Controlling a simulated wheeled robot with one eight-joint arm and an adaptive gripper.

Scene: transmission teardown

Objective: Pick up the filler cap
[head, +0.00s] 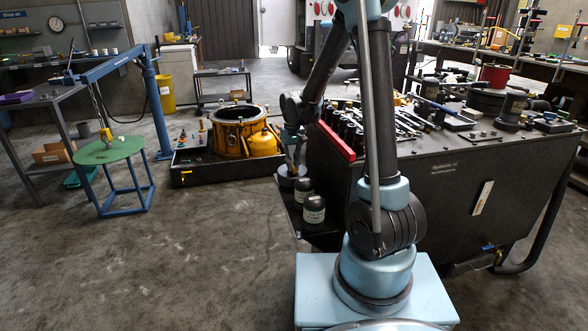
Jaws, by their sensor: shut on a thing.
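My gripper (293,163) hangs down at the left end of the dark workbench cart (442,172), just above a low round dark can (287,181) on its side shelf. It is small and partly blurred in the head view. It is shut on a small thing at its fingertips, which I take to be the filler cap. The cap's shape and colour cannot be made out clearly, nor whether it touches the can.
Two dark labelled jars (313,211) stand on the side shelf near my gripper. Tools crowd the cart's top. A yellow-orange housing (229,135) sits in a low black tray to the left. A green round table (109,150) stands farther left. The floor between is clear.

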